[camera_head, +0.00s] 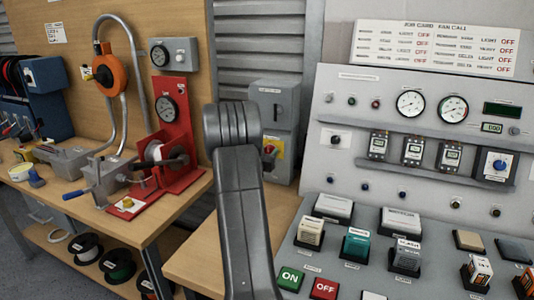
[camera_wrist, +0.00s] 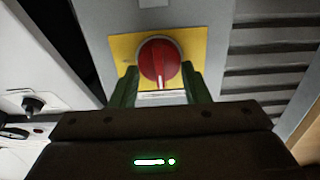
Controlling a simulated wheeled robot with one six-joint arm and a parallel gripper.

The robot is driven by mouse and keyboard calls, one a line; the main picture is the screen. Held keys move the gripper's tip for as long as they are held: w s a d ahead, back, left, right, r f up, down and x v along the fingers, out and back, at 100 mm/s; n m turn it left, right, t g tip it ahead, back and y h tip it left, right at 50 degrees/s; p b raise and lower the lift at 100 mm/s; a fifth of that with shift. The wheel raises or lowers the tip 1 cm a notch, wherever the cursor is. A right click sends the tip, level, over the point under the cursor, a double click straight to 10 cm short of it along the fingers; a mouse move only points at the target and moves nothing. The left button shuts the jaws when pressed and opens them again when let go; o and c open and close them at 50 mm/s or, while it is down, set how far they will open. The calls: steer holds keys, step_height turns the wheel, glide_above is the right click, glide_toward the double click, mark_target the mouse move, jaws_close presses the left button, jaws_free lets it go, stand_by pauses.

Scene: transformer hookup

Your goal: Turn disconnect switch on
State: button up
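The disconnect switch is a round red knob (camera_wrist: 160,62) on a yellow plate (camera_wrist: 122,46), set on a grey box. A raised ridge on the knob stands about upright in the wrist view. In the head view the red knob (camera_head: 269,150) shows just right of my arm, partly hidden, low on the grey switch box (camera_head: 275,108). My gripper (camera_wrist: 160,78) has one green finger on each side of the knob's lower part, with a gap between them about as wide as the knob. I cannot tell whether the fingers touch it.
A grey control panel (camera_head: 340,112) with gauges and buttons stands right of the switch box. A wooden bench (camera_head: 150,222) with a red gauge stand (camera_head: 184,125) is at the left. Louvred metal (camera_wrist: 270,70) lies right of the box in the wrist view.

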steer(key=shift+f+m+b, duration=0.1)
steer(key=shift+m+b, duration=0.2)
steer(key=m+b, duration=0.2)
steer(key=shift+d+f+m, duration=0.1)
steer(key=shift+m, duration=0.2)
steer(key=m+b, duration=0.4)
steer(key=m, duration=0.1)
steer(key=shift+s+d+f, duration=0.1)
steer(key=shift+d+f, duration=0.05)
steer(key=shift+d, duration=0.05)
steer(key=m+b, duration=0.4)
steer(key=m, duration=0.1)
steer(key=shift+d+f, duration=0.1)
steer(key=shift+f, duration=0.05)
steer(key=m+b, duration=0.3)
steer(key=m, duration=0.1)
steer(key=shift+s+m, duration=0.1)
steer(key=shift+m, duration=0.3)
steer(key=o, duration=1)
steer(key=shift+c, duration=0.2)
